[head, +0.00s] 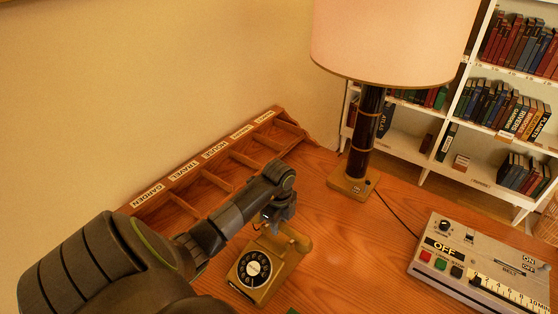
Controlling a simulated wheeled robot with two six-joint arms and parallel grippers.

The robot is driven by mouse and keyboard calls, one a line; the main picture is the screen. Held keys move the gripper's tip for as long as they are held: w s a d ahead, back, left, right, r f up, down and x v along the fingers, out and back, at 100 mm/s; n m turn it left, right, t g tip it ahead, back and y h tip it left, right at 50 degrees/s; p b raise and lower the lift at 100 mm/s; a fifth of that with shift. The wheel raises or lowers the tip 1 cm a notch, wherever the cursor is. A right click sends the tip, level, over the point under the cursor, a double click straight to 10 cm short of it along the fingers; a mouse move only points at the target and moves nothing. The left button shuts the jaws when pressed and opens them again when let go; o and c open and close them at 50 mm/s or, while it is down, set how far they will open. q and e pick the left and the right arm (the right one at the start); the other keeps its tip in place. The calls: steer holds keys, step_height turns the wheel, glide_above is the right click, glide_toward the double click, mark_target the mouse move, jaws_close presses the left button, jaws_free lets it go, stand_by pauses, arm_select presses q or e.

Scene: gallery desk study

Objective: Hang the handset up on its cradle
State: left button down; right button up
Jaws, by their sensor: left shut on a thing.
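The telephone (263,268) is mustard yellow with a black rotary dial and stands on the desk at the lower middle. My left gripper (277,215) is just above the back of the telephone, shut on the handset (299,237). The handset is the same yellow; its right end shows beside my gripper, and the rest is hidden by my gripper and arm. The cradle at the top of the telephone is mostly covered, so I cannot tell whether the handset touches it. My right gripper is out of view.
A wooden sorter (205,182) with labelled compartments runs along the wall behind my left arm. A lamp (364,145) stands at the back. A grey control box (484,262) sits on the right. The desk (345,250) between telephone and box is clear.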

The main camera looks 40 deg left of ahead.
arm_select(q)
steer(key=shift+f, duration=0.1)
steer(key=shift+f+b, duration=0.3)
steer(key=shift+b, duration=0.05)
steer(key=shift+f+b, duration=0.7)
steer(key=shift+f, duration=0.15)
steer(key=shift+f, duration=0.1)
steer(key=c, duration=1)
jaws_free()
steer(key=shift+c, duration=0.2)
